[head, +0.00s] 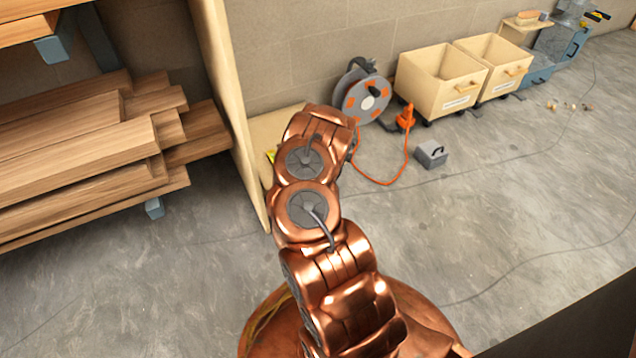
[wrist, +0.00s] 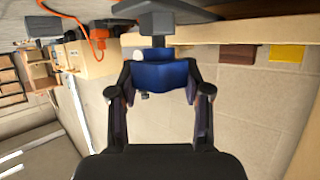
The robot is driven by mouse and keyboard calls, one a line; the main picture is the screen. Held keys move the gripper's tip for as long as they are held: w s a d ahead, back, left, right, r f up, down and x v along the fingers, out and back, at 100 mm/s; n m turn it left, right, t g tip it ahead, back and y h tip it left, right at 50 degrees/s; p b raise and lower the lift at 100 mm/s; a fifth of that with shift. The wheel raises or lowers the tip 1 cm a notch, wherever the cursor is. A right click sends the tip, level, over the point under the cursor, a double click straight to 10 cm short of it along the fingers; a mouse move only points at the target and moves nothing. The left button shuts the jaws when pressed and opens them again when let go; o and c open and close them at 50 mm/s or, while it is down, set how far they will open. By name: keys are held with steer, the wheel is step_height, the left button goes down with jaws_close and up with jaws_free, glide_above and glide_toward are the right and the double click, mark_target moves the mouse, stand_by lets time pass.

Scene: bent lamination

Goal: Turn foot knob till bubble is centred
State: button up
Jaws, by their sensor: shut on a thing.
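In the wrist view my gripper (wrist: 160,82) is shut on a blue knob (wrist: 162,75), with one finger against each side of it. A dark stem joins the knob to a dark grey plate (wrist: 172,20) at the top of the picture. A small white round thing (wrist: 138,55) shows beside the knob's left edge. In the head view my own copper-coloured arm hides the gripper and the knob. I cannot see a bubble or a level vial in either view.
In the head view, timber boards (head: 80,150) lie stacked left of an upright panel (head: 232,110). The concrete floor at right is mostly clear.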

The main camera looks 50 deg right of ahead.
steer(key=shift+m+g+h+b, duration=0.9)
steer(key=shift+m+g+b, duration=0.35)
steer(key=shift+m+g, duration=1.3)
steer(key=shift+g, duration=0.45)
steer(key=o, duration=1.2)
steer(key=v, duration=1.2)
steer(key=shift+r, duration=0.1)
